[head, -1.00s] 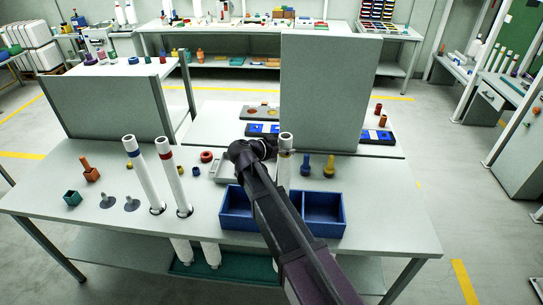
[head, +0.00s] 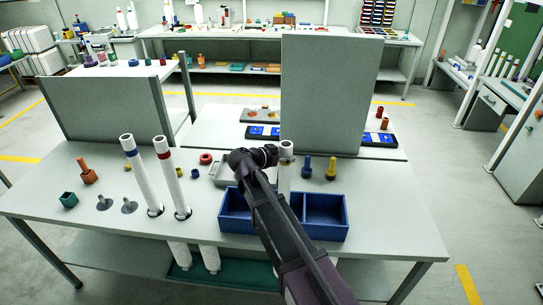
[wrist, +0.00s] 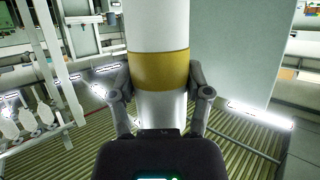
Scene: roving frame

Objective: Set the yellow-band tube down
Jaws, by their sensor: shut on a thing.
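My gripper (wrist: 160,105) is shut on the yellow-band tube (wrist: 158,25), a white tube with a dark yellow band between the fingers. In the head view the tube (head: 285,174) is upright beside my gripper (head: 276,154), behind the blue two-part bin (head: 325,215). My arm hides part of the tube, and its lower end cannot be made out. Two similar white tubes, one with a blue band (head: 142,178) and one with a red band (head: 173,180), stand to the left, passing through the worktable (head: 110,225) with their lower ends showing below.
Blue (head: 306,167) and yellow (head: 331,168) pegs stand right of the tube. A tall grey panel (head: 331,95) rises behind them. The table's right end is clear.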

